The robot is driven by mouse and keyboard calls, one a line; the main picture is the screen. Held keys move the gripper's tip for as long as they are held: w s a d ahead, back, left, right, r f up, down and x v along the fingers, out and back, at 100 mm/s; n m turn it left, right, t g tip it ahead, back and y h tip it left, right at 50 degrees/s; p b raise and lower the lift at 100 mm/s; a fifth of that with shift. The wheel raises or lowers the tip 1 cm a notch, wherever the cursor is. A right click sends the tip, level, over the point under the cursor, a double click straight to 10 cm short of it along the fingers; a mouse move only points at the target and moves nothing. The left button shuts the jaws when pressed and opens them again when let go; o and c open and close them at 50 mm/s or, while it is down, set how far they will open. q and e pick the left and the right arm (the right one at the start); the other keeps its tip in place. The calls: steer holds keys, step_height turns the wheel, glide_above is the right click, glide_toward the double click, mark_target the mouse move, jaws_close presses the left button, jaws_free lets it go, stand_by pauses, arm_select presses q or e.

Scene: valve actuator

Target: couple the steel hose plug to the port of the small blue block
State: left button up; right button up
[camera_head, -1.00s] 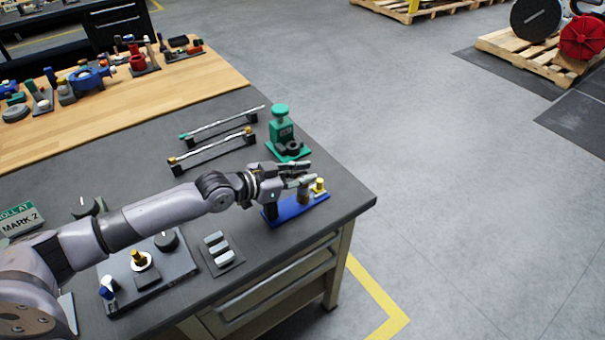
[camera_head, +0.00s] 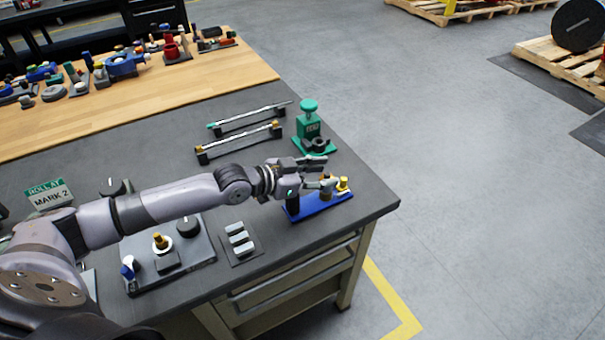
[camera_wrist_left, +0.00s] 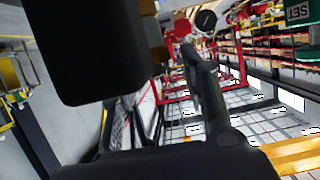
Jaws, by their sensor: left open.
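My left gripper (camera_head: 323,171) reaches in from the left over a small blue base (camera_head: 325,204) near the right corner of the dark bench. Its fingers are open, pointing right. The blue base carries an upright brass-coloured fitting (camera_head: 343,184) at its right end and a greyish-brown upright piece (camera_head: 327,186) just under the fingers; I cannot tell whether they touch it. The fingers hide part of the base. In the left wrist view, two dark finger shapes fill the upper left and bottom. I cannot pick out the steel hose plug for sure. My right gripper is not in view.
A green press-like fixture (camera_head: 312,133) stands just behind the gripper. Two rods on black supports (camera_head: 240,142) lie behind the arm. A grey plate with knobs (camera_head: 172,262) and a small rack of grey blocks (camera_head: 240,241) stand in front. The bench edge is close on the right.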

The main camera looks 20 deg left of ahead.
arm_select(q)
steer(key=v, duration=1)
steer(key=shift+s+a, duration=0.15)
steer(key=shift+s, duration=0.05)
